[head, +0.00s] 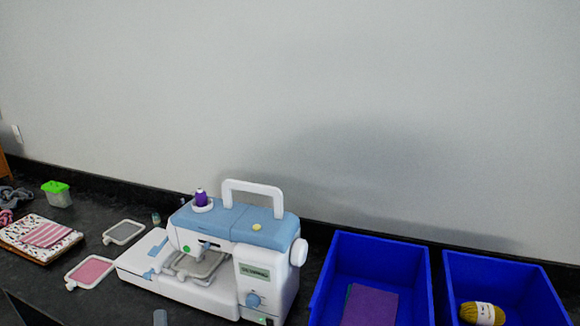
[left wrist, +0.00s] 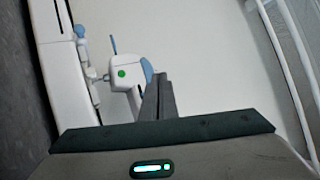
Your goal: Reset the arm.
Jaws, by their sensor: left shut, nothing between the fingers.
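My left gripper (left wrist: 160,82) shows in the left wrist view, its two dark fingers together with nothing between them. Beyond the fingertips is part of the white and blue sewing machine (left wrist: 128,72), with its green round button. In the head view the whole sewing machine (head: 240,240) stands on the dark counter, with a purple spool (head: 201,197) on top and a grey embroidery hoop (head: 195,265) under its head. I cannot tell whether the fingers touch the machine. My right gripper is in neither view.
Two blue bins stand at right: one (head: 412,262) holds purple cloth (head: 370,306), the other (head: 536,282) yellow yarn (head: 482,313). A pink hoop (head: 90,271), a grey hoop (head: 123,232), folded fabrics (head: 42,238) and a green-lidded box (head: 57,194) lie at left. A wall runs behind.

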